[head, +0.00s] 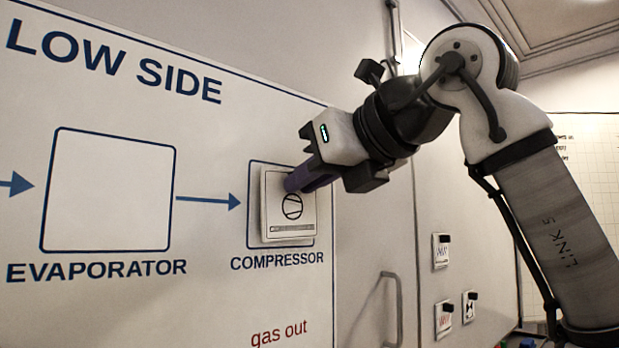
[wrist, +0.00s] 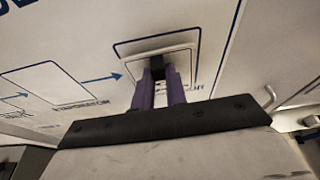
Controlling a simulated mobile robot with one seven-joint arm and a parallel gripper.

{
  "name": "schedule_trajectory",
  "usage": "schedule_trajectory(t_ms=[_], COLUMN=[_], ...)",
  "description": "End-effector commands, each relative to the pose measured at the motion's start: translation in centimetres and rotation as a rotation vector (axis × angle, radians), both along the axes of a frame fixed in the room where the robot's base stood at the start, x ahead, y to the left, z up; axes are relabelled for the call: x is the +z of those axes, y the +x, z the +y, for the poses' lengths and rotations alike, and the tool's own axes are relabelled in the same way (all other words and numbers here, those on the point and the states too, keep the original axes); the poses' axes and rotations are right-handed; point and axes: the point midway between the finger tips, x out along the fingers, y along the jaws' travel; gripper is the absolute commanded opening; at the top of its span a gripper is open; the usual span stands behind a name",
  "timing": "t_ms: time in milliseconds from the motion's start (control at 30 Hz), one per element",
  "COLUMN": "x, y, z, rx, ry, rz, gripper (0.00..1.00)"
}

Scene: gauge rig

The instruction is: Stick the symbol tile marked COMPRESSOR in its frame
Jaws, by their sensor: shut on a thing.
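The white symbol tile (head: 275,218) with a circle symbol is at the blue-outlined COMPRESSOR frame (head: 252,200) on the white board. It covers most of the frame's inside and sits slightly right of its middle in the head view. Whether its back touches the board I cannot tell. My gripper (head: 291,184) has its purple fingers shut on the tile's black knob. In the wrist view my gripper (wrist: 160,77) pinches the knob (wrist: 157,70), with the tile (wrist: 184,58) behind it and the frame's outline around it. The fingers hide part of the tile and label there.
The empty EVAPORATOR frame (head: 108,190) is to the left, joined by a blue arrow (head: 208,200). Several small tiles with black knobs, one of them here (head: 440,250), are on the panel at right. A curved handle (head: 384,310) stands out below my gripper.

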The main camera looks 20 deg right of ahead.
Motion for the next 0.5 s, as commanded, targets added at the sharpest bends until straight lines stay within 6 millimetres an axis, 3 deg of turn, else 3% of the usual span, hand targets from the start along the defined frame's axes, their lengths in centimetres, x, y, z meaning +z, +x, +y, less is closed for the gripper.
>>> schedule_trajectory(t_ms=[500], x=[0.01], y=[0.55], z=[0.2], rx=[0.0], ry=[0.0], rz=[0.0], gripper=[0.0])
